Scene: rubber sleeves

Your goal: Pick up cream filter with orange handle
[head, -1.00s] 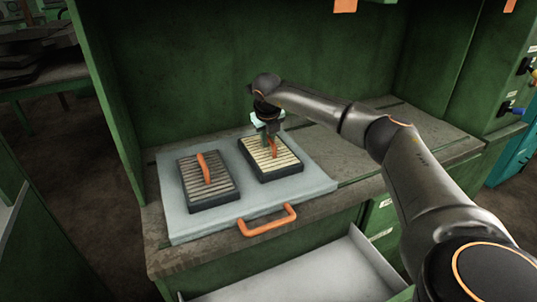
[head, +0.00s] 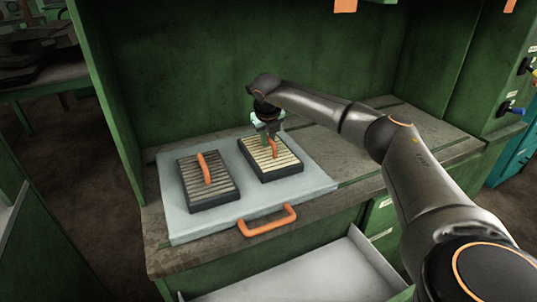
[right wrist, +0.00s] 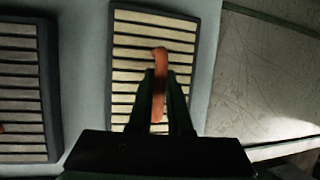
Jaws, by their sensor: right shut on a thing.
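The cream filter (head: 283,163) has pale ribs in a dark frame and lies on the right part of a grey tray (head: 232,218). Its orange handle (head: 274,148) stands up from the middle. My right gripper (head: 270,138) is above the filter, its fingers shut on the handle. In the right wrist view, the fingers (right wrist: 160,92) sit on both sides of the orange handle (right wrist: 159,58), with the cream filter (right wrist: 128,50) beneath. The filter appears to rest on the tray. My left gripper is not in view.
A second, darker greyish filter (head: 190,184) with an orange handle lies on the tray's left part. The tray has an orange handle (head: 266,221) at its front. An open drawer (head: 310,278) juts out below the bench. Green walls (head: 240,60) enclose the back and left.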

